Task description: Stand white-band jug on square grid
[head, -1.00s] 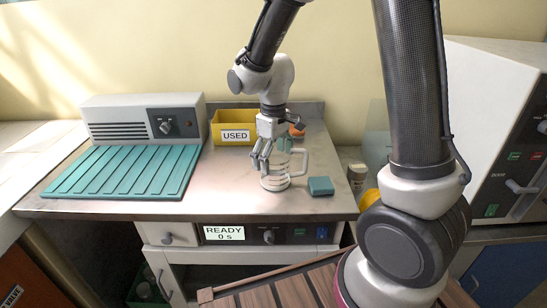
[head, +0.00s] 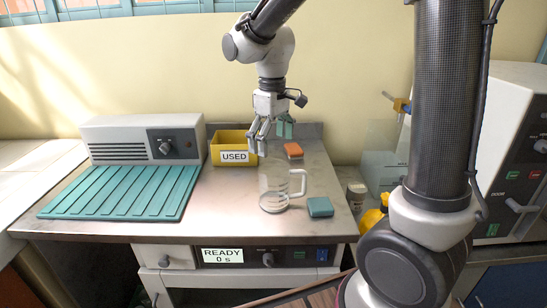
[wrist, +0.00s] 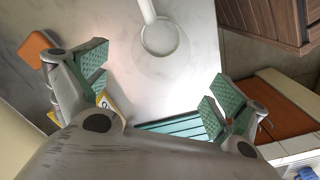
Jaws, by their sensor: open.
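A clear glass jug (head: 275,190) with pale markings and a handle on its right stands upright on the metal counter. Its round outline shows near the top of the wrist view (wrist: 160,37). I cannot make out a distinct white band on it. My gripper (head: 272,140) is open and empty, above and behind the jug, apart from it. Its teal finger pads are spread wide in the wrist view (wrist: 155,85). A teal mat (head: 125,194) with parallel ribs lies left of the jug. I cannot make out a square grid.
A yellow bin (head: 217,143) labelled USED stands behind the jug, with an orange block (head: 293,150) to its right. A teal block (head: 320,207) lies right of the jug. A grey box with a knob (head: 140,138) stands behind the mat. Bare counter separates mat and jug.

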